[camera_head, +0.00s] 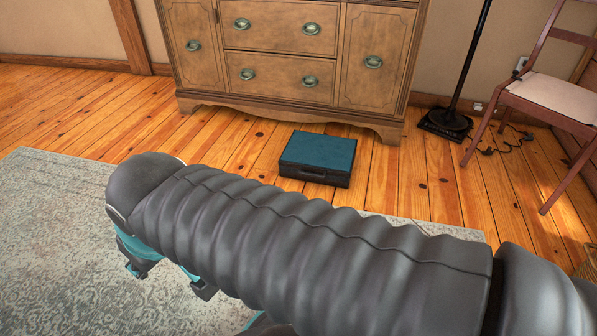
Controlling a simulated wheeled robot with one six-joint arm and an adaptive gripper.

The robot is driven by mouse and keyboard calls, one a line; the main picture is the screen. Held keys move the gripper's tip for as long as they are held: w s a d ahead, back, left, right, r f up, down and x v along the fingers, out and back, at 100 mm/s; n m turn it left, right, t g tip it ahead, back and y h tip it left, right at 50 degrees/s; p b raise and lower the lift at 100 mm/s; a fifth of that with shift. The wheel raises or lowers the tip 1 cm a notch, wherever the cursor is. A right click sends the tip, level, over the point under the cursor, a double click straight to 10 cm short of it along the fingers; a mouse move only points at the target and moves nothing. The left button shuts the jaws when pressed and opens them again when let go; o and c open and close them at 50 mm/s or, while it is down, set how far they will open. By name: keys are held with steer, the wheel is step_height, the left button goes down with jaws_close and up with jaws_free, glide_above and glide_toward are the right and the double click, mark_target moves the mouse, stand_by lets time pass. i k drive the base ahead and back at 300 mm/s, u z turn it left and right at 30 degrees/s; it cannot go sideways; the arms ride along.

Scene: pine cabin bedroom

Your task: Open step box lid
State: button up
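The step box (318,157) sits on the wood floor in front of the dresser. It is a low dark box with a teal top, and its lid (318,150) looks closed. A dark handle (313,174) shows on its front side. My arm crosses the lower part of the view, between the camera and the rug, in front of the box.
A wooden dresser (285,58) stands right behind the box. A patterned rug (60,230) covers the floor at the left and front. A black stand base (445,122) with a cord and a chair (553,95) are at the right. Bare floor lies on both sides of the box.

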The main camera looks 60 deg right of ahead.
mark_target(332, 155)
steer(key=z, duration=0.6)
steer(key=i, duration=0.8)
steer(key=z, duration=0.8)
